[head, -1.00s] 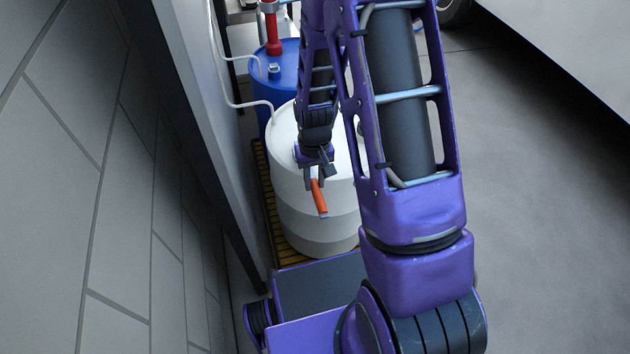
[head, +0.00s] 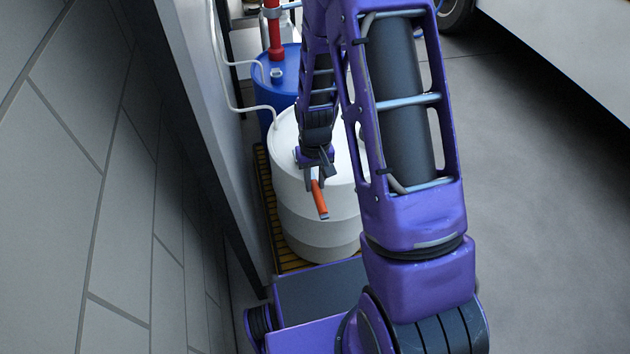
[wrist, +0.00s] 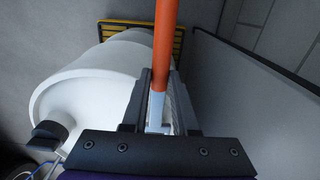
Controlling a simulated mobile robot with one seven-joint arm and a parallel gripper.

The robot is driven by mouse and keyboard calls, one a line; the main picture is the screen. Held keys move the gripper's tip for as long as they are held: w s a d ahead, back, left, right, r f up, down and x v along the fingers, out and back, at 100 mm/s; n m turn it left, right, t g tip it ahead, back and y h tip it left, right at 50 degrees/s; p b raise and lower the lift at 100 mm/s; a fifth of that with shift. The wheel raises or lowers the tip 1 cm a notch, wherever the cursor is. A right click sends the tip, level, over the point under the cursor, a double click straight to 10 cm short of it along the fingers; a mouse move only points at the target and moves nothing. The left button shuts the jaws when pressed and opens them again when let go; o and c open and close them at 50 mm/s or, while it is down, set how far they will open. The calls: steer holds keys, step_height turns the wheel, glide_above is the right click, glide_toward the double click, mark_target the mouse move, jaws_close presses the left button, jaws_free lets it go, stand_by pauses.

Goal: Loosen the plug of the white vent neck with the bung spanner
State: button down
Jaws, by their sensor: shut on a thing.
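The bung spanner (head: 319,201) has an orange handle with a grey end. My gripper (head: 314,174) is shut on it above the near side of the white drum (head: 315,222). In the wrist view the spanner's orange handle (wrist: 165,45) runs up out of the jaws, and a pale metal part of it sits between my gripper's fingers (wrist: 158,100). My arm hides part of the drum's top.
A blue drum (head: 284,80) with a red upright pipe (head: 273,35) stands behind the white drum. Pale hoses (head: 240,104) run along the wall at left. A yellow slatted platform (head: 265,205) lies under the drums. Open grey floor (head: 540,220) is on the right.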

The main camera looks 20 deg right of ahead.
steer(key=shift+w, duration=0.55)
stand_by(0.4)
steer(key=shift+d+n, duration=0.8)
steer(key=shift+d, duration=0.1)
steer(key=shift+w, duration=0.1)
steer(key=shift+w+d+n, duration=0.2)
steer(key=shift+d+n, duration=0.6)
steer(key=shift+d, duration=0.05)
steer(key=shift+w+d+n, duration=0.35)
steer(key=shift+d+n, duration=0.45)
steer(key=shift+d, duration=0.1)
